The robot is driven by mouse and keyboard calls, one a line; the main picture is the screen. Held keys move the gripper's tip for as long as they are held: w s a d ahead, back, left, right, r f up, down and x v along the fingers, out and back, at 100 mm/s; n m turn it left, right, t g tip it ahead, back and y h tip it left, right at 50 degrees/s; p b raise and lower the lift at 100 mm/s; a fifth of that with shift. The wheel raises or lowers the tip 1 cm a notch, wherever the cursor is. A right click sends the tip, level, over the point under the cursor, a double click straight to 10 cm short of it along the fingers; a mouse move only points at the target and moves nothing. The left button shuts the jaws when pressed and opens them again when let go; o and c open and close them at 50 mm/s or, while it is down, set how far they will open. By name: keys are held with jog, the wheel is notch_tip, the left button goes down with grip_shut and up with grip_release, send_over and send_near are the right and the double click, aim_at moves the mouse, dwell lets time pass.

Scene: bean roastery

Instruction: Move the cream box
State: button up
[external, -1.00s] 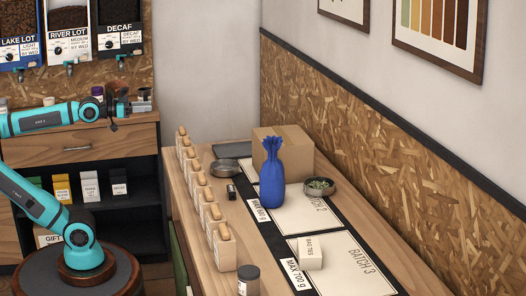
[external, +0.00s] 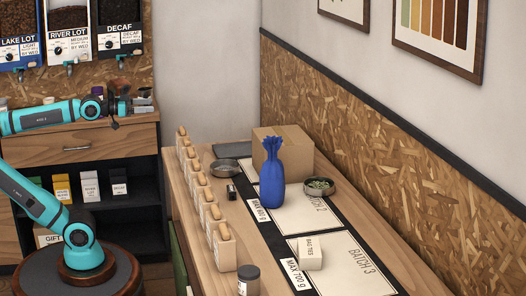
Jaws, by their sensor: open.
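The cream box (external: 310,252), lettered BAG TIES, stands on the BATCH 3 mat (external: 352,276) near the front of the wooden counter. My gripper (external: 122,106) is at the left, in front of the drawer cabinet, far from the cream box. It is open and small in the picture, with dark fingers against a dark background. I see nothing held in it.
A blue tied bag (external: 271,176) stands on the BATCH 2 mat (external: 300,222), beside a round dish of green bits (external: 319,187). A cardboard box (external: 295,146) is behind. A row of wooden-handled blocks (external: 224,249) and a dark-lidded jar (external: 249,281) line the counter's left edge.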

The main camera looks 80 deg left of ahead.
jog(key=w+d+r+m+g+h, duration=0.25)
jog(key=w+d+r+m, duration=0.2)
jog(key=w+d, duration=0.65)
jog(key=w+d+r+m+g+h, duration=0.1)
jog(key=w+d+r+m+g, duration=0.45)
jog(key=w, duration=0.95)
jog(key=w+d+f+g, duration=0.1)
jog(key=w+d+f, duration=0.1)
jog(key=w+d, duration=0.75)
jog(key=m+g+y, duration=0.3)
jog(key=m+g, duration=0.5)
jog(key=m, duration=0.3)
send_over(309, 240)
jog(key=f, duration=2.2)
jog(key=shift+w+a+f, duration=0.15)
jog(key=shift+a+f, duration=0.2)
jog(key=shift+f, duration=0.05)
jog(key=shift+s+d+f+y, duration=0.2)
jog(key=shift+d+f+y, duration=0.05)
jog(key=shift+d+f, duration=0.15)
